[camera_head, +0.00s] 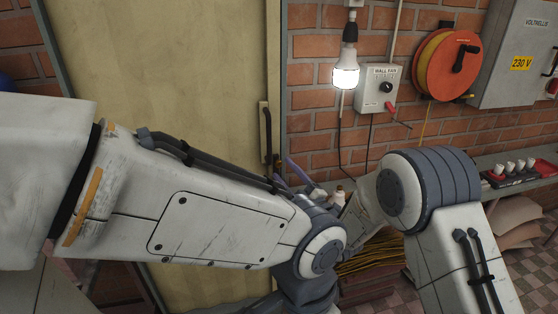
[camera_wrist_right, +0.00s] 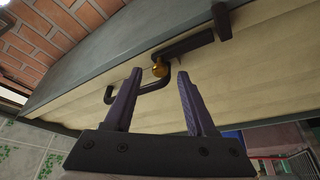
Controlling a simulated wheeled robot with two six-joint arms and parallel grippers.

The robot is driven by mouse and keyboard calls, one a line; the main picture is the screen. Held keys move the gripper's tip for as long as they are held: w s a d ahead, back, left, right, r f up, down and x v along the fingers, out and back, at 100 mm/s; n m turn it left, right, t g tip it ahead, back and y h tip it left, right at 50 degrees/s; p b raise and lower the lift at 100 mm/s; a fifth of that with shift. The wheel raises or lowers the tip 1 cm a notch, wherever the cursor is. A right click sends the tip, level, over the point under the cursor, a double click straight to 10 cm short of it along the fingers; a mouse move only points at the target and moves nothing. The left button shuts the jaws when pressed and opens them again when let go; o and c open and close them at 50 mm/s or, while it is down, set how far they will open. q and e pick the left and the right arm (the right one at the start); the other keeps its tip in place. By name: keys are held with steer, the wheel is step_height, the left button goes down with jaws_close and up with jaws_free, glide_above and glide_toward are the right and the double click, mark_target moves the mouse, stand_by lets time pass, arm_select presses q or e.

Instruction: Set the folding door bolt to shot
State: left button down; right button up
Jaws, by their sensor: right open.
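The pale yellow folding door (camera_head: 165,60) fills the left and middle of the head view, with a dark upright handle (camera_head: 266,130) near its right edge. In the right wrist view the door (camera_wrist_right: 75,100) runs slantwise and carries a black bent handle (camera_wrist_right: 110,92). Beside it is a dark bolt bar (camera_wrist_right: 188,45) with a round brass knob (camera_wrist_right: 160,69). My right gripper (camera_wrist_right: 160,73) is open, its two purple fingers pointing at the door. The knob appears between the fingertips; contact cannot be told. In the head view my right gripper (camera_head: 290,169) is partly hidden by my arms. My left gripper is out of view.
A lit bulb (camera_head: 346,77), a wall fan switch box (camera_head: 379,88) and an orange cable reel (camera_head: 438,66) are on the brick wall right of the door. A shelf holds a red and black tray (camera_head: 518,178) with small white cups. My left forearm crosses before the door.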

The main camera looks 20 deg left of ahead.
mark_target(280, 166)
steer(key=shift+p+x, duration=0.4)
steer(key=shift+x, duration=1.4)
